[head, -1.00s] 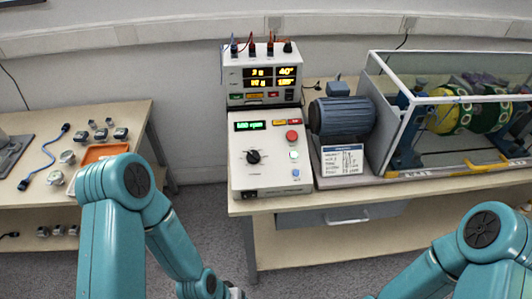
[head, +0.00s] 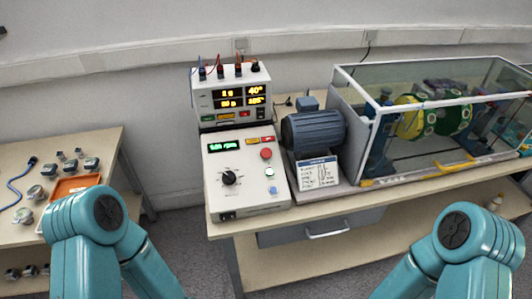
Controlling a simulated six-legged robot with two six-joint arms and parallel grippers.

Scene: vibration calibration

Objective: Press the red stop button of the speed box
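The speed box (head: 240,185) is a white sloped console on the left end of the bench. It has a lit green display (head: 226,145), a large black knob (head: 229,178), and a red stop button (head: 266,154) at its upper right. A green-white button (head: 269,172) and a blue one (head: 272,190) sit below the red button. Nothing covers the red button. My teal arms show at the bottom left and bottom right, both well short of the box. Both grippers are below the picture edge and cannot be seen.
A measuring unit (head: 232,97) with cables on top stands behind the box. A blue-grey motor (head: 314,133) and a glass-walled guard (head: 374,128) stand to the right. A side table (head: 108,150) with an orange tray (head: 70,187) is at left. A floor gap separates table and bench.

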